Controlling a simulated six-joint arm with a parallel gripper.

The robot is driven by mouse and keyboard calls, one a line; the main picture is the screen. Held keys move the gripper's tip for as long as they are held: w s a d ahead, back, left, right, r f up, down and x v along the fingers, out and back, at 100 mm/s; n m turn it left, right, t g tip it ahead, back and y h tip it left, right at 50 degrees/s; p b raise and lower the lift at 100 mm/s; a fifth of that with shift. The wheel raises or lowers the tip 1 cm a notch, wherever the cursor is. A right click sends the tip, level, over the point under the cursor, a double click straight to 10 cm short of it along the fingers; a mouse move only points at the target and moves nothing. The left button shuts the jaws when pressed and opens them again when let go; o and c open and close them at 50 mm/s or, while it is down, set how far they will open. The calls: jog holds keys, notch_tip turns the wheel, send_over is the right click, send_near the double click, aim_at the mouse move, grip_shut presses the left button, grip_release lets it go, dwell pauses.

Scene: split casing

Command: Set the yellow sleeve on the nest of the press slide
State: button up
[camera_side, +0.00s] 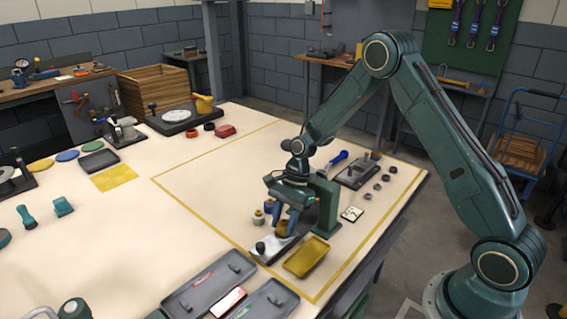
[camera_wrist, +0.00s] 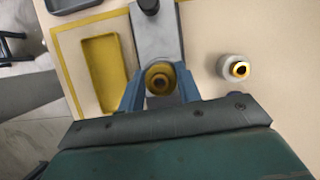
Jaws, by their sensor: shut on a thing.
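My gripper (camera_side: 284,228) is shut on the yellow sleeve (camera_side: 283,231), at the press. In the wrist view, my gripper's (camera_wrist: 160,88) two blue fingers stand either side of the yellow sleeve (camera_wrist: 160,78), which is seen from above with a dark bore. The press slide (camera_side: 268,248) is a light grey plate with a dark knob at its front end; it also shows in the wrist view (camera_wrist: 155,38). The sleeve is over the slide; its underside and the nest are hidden, so I cannot tell whether it is seated. The green press frame (camera_side: 327,205) stands just behind.
A yellow tray (camera_side: 306,257) lies close beside the slide. Grey-and-yellow parts (camera_side: 258,218) stand on the other side; one shows in the wrist view (camera_wrist: 234,68). Dark grey trays (camera_side: 208,284) lie at the front. The middle of the table is clear.

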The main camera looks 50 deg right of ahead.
jog(key=shift+f, duration=0.3)
dwell(0.7)
jog(key=o, duration=1.7)
jog(key=shift+c, duration=0.2)
jog(key=shift+r, duration=0.1)
jog(key=shift+r, duration=3.4)
jog(key=shift+r, duration=0.1)
